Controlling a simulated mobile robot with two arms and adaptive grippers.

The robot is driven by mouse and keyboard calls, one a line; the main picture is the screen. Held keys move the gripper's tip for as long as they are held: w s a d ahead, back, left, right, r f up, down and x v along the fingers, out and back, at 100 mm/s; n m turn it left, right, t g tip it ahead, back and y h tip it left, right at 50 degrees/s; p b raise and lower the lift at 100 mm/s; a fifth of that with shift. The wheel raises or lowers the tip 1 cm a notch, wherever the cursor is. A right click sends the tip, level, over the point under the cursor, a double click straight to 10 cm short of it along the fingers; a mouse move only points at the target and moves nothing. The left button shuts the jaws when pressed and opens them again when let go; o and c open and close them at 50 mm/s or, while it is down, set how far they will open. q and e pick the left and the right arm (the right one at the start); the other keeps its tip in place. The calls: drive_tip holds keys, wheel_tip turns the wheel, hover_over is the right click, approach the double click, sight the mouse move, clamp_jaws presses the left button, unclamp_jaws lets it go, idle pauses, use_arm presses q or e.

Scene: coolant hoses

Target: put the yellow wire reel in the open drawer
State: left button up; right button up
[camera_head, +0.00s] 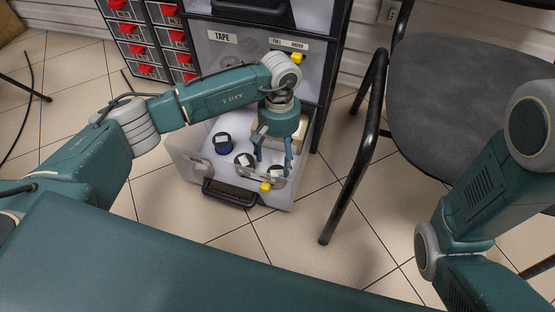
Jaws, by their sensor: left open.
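The open drawer (186,166) is a pale translucent box with a black handle, pulled out low in the cabinet. My left gripper (273,163) points down over the right part of the drawer, with its fingers spread apart. A blue reel (222,149) and dark reels with white tops (244,160) lie in the drawer. One of these is close to the left gripper's fingers, and I cannot tell if they touch. I cannot make out a yellow wire reel. My right gripper is out of view; only part of that arm shows at the right.
A small yellow piece (266,187) sits at the drawer front, like the one on the closed drawer above (297,57). Small bins with red handles (148,70) stand left. A grey chair (470,85) with black legs stands right. Tiled floor (330,255) lies clear in front.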

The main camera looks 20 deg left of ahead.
sight(278, 169)
use_arm(q)
drive_tip(key=shift+w+r+p, duration=0.1)
drive_tip(key=shift+r+p, duration=0.5)
drive_tip(key=shift+r, duration=1)
